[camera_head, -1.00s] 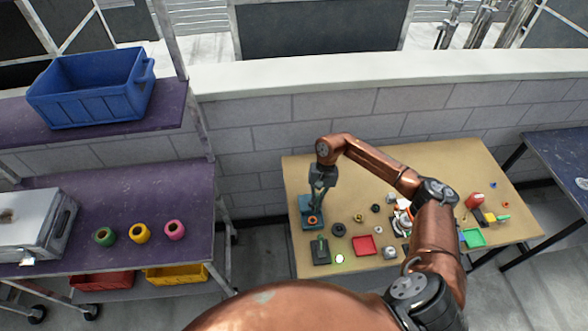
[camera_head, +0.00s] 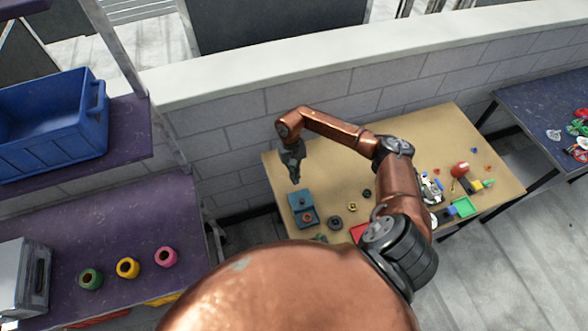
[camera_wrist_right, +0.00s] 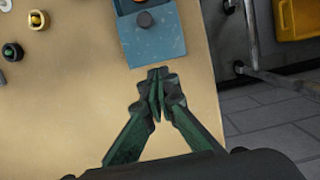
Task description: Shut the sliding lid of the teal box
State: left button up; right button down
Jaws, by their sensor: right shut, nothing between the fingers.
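The teal box (camera_head: 293,214) stands at the left end of the tan table. Its sliding lid (camera_head: 295,195) with a dark knob covers the back part, and an orange ring-shaped thing (camera_head: 308,217) shows in the front part. My right gripper (camera_head: 295,181) is shut and empty, just behind the box. In the right wrist view, the shut fingertips (camera_wrist_right: 157,74) are close to the lid's edge (camera_wrist_right: 155,55); I cannot tell if they touch. The knob (camera_wrist_right: 145,19) is beyond them. My left gripper is not in view.
A dark ring (camera_head: 335,222) and other small parts lie right of the box. A red tray (camera_head: 358,232) and green tray (camera_head: 464,207) are farther right. A purple shelf (camera_head: 120,220) with coloured rolls stands left. The table beside the box's back edge is bare.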

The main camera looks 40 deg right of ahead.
aim_at(299, 197)
jog(key=x, duration=0.3)
jog(key=shift+s+a+f+p, duration=0.1)
jog(key=shift+s+f+p, duration=0.1)
jog(key=shift+p, duration=0.15)
jog(key=shift+s+a+r+p, duration=0.15)
jog(key=shift+s+p, duration=0.3)
jog(key=shift+s, duration=0.15)
jog(key=shift+s+a+r+p, duration=0.1)
jog(key=shift+s+a+p, duration=0.1)
jog(key=shift+s+p, duration=0.3)
jog(key=shift+s+a+f, duration=0.15)
jog(key=shift+s+a, duration=0.05)
jog(key=shift+s, duration=0.5)
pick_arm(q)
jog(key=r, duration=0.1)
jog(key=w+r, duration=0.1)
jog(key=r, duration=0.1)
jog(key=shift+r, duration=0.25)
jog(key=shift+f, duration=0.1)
